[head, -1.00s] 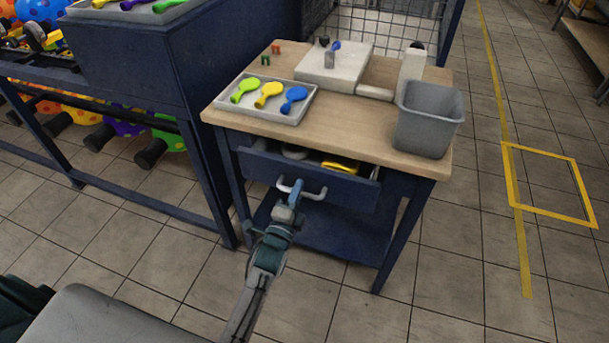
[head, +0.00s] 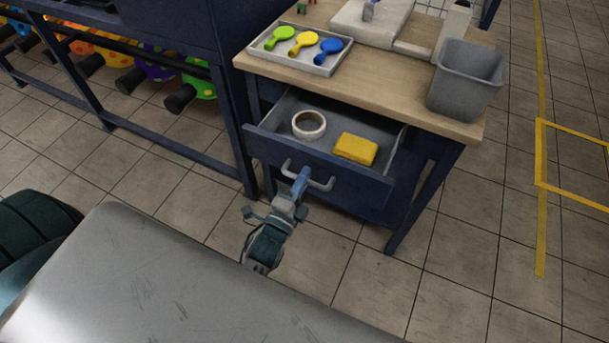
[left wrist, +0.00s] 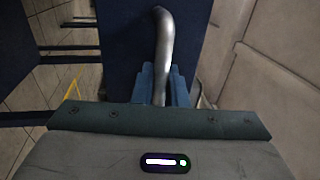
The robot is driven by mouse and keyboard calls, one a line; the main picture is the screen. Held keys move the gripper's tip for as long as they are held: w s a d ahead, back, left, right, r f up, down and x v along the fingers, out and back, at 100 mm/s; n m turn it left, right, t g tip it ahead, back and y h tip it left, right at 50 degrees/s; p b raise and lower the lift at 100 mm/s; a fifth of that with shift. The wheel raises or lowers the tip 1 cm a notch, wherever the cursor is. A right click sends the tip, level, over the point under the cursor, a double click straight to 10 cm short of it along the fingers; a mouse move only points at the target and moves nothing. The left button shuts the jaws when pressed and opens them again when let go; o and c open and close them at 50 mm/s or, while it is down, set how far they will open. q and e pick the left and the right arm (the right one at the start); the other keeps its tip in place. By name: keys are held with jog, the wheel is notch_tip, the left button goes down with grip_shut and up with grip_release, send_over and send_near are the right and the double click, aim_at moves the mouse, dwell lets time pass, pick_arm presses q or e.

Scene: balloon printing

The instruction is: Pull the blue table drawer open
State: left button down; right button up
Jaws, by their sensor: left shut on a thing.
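The blue drawer (head: 345,184) is pulled out from under the wooden tabletop of the table (head: 375,92). Inside it lie a white tape roll (head: 298,124) and a yellow block (head: 356,149). My left gripper (head: 299,182) is shut on the drawer's grey bar handle (head: 322,186) near its left part. In the left wrist view the handle (left wrist: 164,50) runs down between the blue fingers (left wrist: 162,86), with the dark drawer front behind it. My right gripper does not show.
A blue rack (head: 135,130) stands to the left. Tiled floor is open to the right.

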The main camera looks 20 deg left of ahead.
pick_arm(q)
jog(key=c, duration=1.5)
grip_release()
jog(key=shift+c, duration=0.2)
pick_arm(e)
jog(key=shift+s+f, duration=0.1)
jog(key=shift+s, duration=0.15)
